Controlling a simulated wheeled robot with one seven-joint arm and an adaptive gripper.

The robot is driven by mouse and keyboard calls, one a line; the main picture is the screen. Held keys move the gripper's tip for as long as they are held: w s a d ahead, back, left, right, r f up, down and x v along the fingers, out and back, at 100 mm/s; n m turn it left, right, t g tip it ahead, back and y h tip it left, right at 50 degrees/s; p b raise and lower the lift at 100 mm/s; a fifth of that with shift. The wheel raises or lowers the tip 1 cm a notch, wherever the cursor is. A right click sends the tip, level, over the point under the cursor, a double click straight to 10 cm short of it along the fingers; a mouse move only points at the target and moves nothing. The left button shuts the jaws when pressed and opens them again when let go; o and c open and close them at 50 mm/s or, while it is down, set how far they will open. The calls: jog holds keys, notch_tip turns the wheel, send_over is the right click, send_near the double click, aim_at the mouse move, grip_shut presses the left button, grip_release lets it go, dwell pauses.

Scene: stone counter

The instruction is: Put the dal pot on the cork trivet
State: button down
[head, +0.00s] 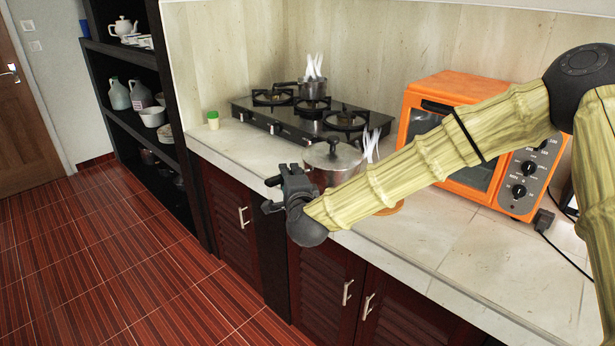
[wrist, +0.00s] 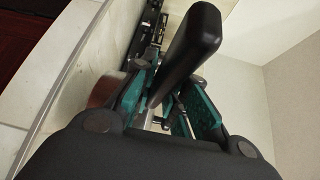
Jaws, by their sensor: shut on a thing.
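A steel pot (head: 333,158) with a lid and dark knob shows just behind my gripper, at the counter's front. My gripper (head: 275,194) is at its left front side, near the counter edge. In the wrist view, the fingers (wrist: 165,100) are shut on a long black handle (wrist: 190,48), seemingly this pot's. My arm hides the pot's lower right side, so I cannot tell whether it touches the counter. A brown-orange edge (head: 392,208) shows below my arm, perhaps the cork trivet; most of it is hidden. I cannot confirm which pot holds dal.
A second steel pot (head: 312,88) with white steam stands on the black gas hob (head: 290,122). More white steam (head: 371,146) rises behind my arm. An orange oven (head: 450,88) stands right. A green-capped jar (head: 213,120) stands left. The right front counter (head: 450,245) is clear.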

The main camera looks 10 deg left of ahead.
aim_at(333, 171)
jog(key=d, duration=0.4)
jog(key=w+d+p, duration=0.1)
jog(key=d, duration=0.3)
jog(key=w+d+p, duration=0.1)
jog(key=d, duration=0.3)
jog(key=shift+f, duration=0.35)
jog(key=shift+w+d+f+p, duration=0.15)
jog(key=shift+d+p, duration=0.15)
jog(key=shift+d, duration=0.35)
jog(key=shift+w+d+f+p, duration=0.1)
jog(key=shift+d+p, duration=0.15)
jog(key=shift+d, duration=0.4)
jog(key=shift+f+p, duration=0.4)
jog(key=shift+f, duration=1.35)
jog(key=c, duration=1.4)
grip_release()
jog(key=shift+s+f, duration=0.1)
jog(key=shift+s, duration=0.1)
jog(key=b+v, duration=0.3)
jog(key=v, duration=0.9)
